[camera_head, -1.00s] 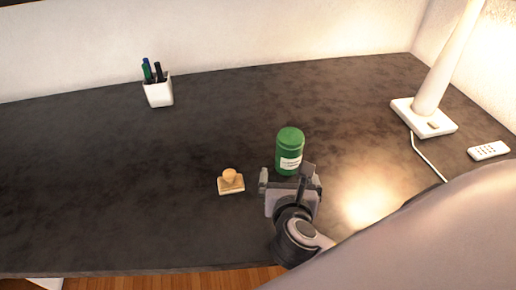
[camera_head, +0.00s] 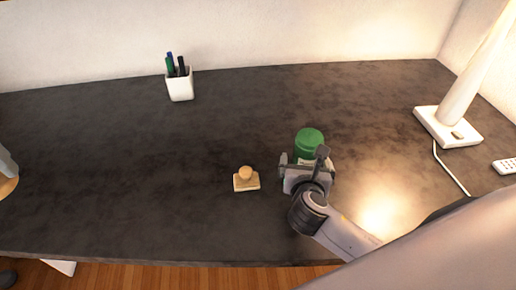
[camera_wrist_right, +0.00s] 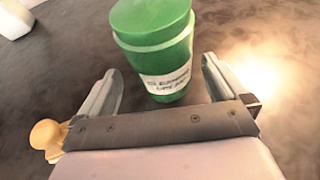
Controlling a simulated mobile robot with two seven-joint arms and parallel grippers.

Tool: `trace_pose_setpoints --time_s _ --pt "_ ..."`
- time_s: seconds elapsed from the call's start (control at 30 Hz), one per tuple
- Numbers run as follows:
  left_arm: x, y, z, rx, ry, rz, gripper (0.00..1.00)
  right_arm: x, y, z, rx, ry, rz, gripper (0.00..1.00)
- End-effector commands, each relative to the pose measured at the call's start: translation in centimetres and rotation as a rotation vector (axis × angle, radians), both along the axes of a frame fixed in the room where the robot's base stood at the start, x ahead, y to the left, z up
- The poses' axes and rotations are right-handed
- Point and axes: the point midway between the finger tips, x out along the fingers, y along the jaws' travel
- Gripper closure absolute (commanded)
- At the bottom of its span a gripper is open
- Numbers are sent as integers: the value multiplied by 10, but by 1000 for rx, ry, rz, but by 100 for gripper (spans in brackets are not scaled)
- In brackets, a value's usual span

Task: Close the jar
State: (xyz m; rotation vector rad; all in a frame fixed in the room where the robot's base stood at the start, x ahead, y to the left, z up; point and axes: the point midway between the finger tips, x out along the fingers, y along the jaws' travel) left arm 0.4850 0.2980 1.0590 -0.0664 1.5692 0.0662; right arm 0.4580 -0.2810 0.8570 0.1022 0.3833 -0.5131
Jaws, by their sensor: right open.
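A green jar (camera_head: 308,143) with a pale label stands upright on the dark desk. My right gripper (camera_head: 303,158) is open at the jar's near side. In the right wrist view its two fingers (camera_wrist_right: 162,75) point towards the jar, one on each side, with gaps visible. The gripper hides the jar's lower part in the head view. My left gripper is not clearly in view.
A wooden stamp-like piece (camera_head: 246,180) lies left of the gripper. A white pen cup (camera_head: 180,84) stands at the back, a white lamp (camera_head: 447,127) and remote (camera_head: 505,166) at the right. A grey and tan thing (camera_head: 8,186) is cut off at left. The middle-left desk is clear.

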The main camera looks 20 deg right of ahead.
Motion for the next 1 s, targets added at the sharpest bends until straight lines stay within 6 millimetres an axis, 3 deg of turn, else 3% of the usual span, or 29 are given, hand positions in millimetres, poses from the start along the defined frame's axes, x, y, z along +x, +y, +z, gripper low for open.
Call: trace_pose_setpoints --time_s 0.3,0.67,0.7,0.87,1.0 --pt "0 0 -3 0 0 0 56 28 -21 -17 0 1 1 0" --pt "0 0 -3 0 0 0 56 30 -21 -17 0 1 1 0" --pt "0 0 -3 0 0 0 56 30 -21 -17 0 1 1 6" --pt "0 0 -3 0 0 0 56 29 -21 -17 0 1 1 59" --pt "0 0 -3 0 0 0 56 30 -21 -17 0 -1 2 62"
